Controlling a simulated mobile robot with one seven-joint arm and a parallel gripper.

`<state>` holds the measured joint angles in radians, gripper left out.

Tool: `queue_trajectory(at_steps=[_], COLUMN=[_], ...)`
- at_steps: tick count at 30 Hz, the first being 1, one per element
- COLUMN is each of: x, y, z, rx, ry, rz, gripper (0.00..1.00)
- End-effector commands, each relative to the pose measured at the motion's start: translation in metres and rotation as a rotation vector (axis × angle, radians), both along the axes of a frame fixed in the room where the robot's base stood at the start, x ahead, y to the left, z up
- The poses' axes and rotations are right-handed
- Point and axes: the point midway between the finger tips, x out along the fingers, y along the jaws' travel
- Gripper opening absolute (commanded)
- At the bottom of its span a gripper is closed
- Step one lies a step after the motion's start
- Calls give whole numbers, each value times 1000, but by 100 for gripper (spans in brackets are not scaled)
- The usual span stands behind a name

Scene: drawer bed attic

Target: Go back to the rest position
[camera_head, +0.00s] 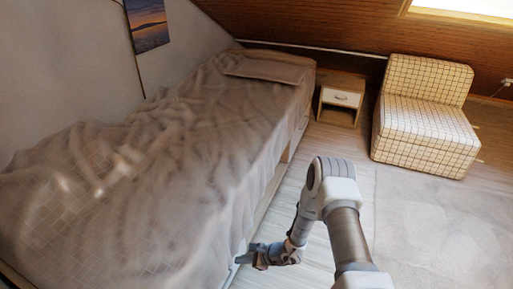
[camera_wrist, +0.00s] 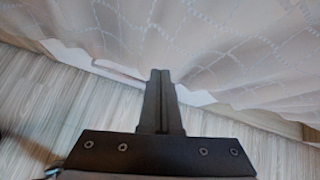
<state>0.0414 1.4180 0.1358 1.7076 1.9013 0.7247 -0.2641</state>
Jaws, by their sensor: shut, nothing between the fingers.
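My gripper (camera_head: 243,256) is low beside the near side of the bed (camera_head: 150,165), close to the hanging edge of its bedcover. In the wrist view my gripper (camera_wrist: 160,75) is shut and empty, its two fingers together and pointing at the pale bedcover (camera_wrist: 225,45). I cannot tell whether the fingertips touch the cloth. My arm reaches down and to the left from the lower middle of the head view.
A nightstand (camera_head: 341,98) with a white drawer front stands past the bed's far end. A checked armchair (camera_head: 425,115) stands to its right. A pale rug (camera_head: 440,225) lies on the wooden floor at right, and that area is clear.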

Motion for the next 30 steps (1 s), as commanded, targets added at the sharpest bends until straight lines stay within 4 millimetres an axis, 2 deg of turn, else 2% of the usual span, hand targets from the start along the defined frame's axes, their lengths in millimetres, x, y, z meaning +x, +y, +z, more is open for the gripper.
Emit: queue_trajectory(at_steps=[1,6,14,21,30], x=[11,27,26,4,-42], y=[1,2,-3,-16,-44], z=[27,103,211,298,386], rx=[-2,-19,-81,-177,-347], ry=[-45,-167,-339,-478,-625], rz=[45,200,432,636,867], gripper=[0,0,0,0,0])
